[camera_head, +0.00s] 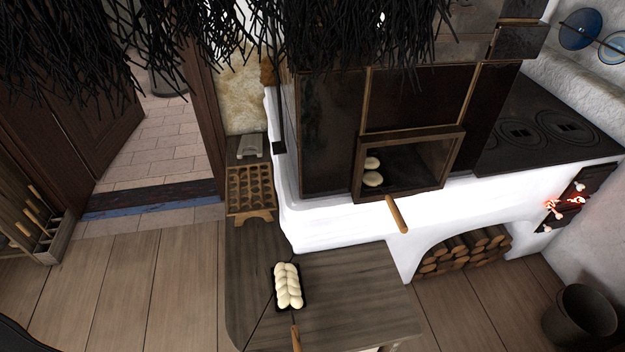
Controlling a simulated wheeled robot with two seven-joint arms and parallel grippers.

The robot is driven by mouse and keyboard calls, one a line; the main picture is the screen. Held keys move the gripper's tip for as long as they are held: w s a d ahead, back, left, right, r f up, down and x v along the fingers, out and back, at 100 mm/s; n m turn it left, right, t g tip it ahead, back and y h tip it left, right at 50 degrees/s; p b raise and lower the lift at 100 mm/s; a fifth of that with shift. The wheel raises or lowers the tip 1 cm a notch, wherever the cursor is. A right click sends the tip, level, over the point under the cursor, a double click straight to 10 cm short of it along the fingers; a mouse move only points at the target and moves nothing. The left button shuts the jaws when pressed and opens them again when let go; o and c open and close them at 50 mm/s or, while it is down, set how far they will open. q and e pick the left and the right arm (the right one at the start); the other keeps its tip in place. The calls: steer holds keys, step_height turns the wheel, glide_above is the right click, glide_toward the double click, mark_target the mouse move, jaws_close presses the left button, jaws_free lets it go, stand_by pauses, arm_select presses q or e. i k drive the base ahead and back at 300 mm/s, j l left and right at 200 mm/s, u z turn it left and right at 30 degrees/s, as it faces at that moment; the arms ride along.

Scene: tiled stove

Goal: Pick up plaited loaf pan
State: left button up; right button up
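The plaited loaf pan (277,305) is a dark pan with a wooden handle (296,338) pointing toward the bottom of the camera_head view. A pale plaited loaf (288,286) lies in it. The pan rests on the dark wooden bench (350,300) in front of the white stove, near the bench's left part. Neither of my grippers shows in the view. Nothing is touching the pan.
The tiled stove has an open oven (415,165) with pale loaves (372,179) inside and a wooden handle (397,214) sticking out. A holed wooden rack (250,190) stands left. Firewood (465,250) fills the arch. A dark bucket (580,318) stands at right. Dark strands hang above.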

mark_target(288, 288)
steer(key=k+l+u, duration=0.2)
steer(key=l, duration=0.25)
steer(key=l+u, duration=0.15)
steer(key=l, duration=0.3)
steer(key=k+l+u, duration=0.2)
steer(key=l, duration=0.2)
steer(key=k+l+u, duration=0.2)
steer(key=l, duration=0.2)
steer(key=k+l+u, duration=0.15)
steer(key=l, duration=0.2)
